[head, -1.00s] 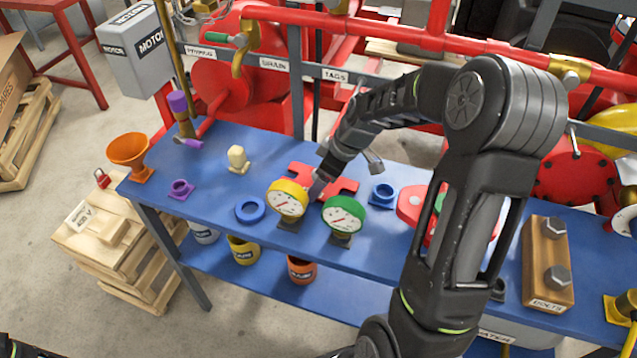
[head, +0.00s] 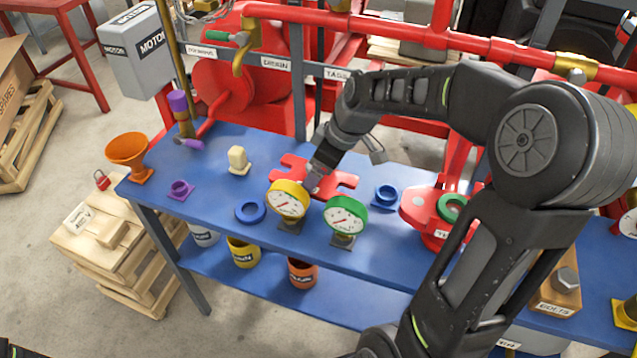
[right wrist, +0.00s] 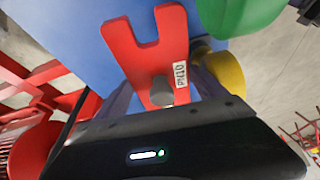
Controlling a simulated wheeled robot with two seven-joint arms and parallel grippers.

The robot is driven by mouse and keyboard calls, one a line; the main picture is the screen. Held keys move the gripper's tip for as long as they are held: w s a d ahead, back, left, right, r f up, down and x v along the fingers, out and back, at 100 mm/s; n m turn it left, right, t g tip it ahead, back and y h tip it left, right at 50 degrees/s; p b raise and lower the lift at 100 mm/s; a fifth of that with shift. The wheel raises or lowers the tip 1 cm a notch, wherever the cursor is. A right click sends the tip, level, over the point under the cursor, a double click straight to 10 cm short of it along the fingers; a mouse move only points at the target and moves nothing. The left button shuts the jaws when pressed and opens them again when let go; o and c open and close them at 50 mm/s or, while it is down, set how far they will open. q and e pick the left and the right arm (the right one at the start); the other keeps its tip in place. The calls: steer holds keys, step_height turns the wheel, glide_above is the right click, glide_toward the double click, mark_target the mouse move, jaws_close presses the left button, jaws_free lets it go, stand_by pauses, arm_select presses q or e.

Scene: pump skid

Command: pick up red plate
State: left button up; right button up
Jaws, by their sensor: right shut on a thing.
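The red plate (head: 343,181) is flat, with open slots in its ends, and sits behind the yellow and green gauges in the head view. In the right wrist view the plate (right wrist: 148,52) fills the middle and carries a white PN10 label. My right gripper (head: 312,183) is shut on the plate, with dark fingers at its sides in the wrist view. Whether the plate is clear of the blue bench is hard to tell. The arm hides part of it. My left gripper is not in view.
On the blue bench (head: 215,205), the yellow gauge (head: 287,199) and green gauge (head: 345,214) stand just in front of the plate. A blue ring (head: 250,211) lies to the left, a blue flanged piece (head: 386,194) to the right. Red pipework runs behind.

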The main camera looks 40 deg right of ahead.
step_height(320, 180, up, 8)
steer(key=shift+r, duration=0.3)
steer(key=shift+d, duration=0.2)
stand_by(0.5)
